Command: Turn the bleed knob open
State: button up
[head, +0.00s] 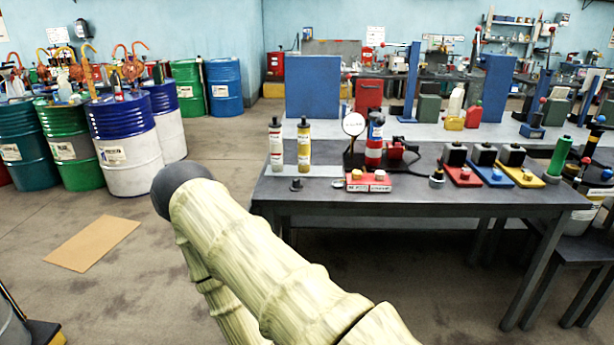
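A low red block (369,184) with labels on its front sits at the front edge of the grey workbench (490,203). A small black knob (296,184) sits to the left and another black knob (437,176) to the right. I cannot tell which of these is the bleed knob, or whether it is open. A round white gauge (353,123) stands behind the block beside a red and dark cylinder (375,138). My gripper is not in view.
Two bottles (304,144) stand left of the gauge. Red, blue and yellow bases with black blocks (490,174) are on the right. Drums (126,143) and a cardboard sheet (92,243) are at left. My sleeved arm crosses the lower middle, in front of the bench.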

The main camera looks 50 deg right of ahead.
aim_at(356, 174)
jog(key=z, duration=0.45)
jog(key=i, duration=0.4)
jog(key=z, duration=0.4)
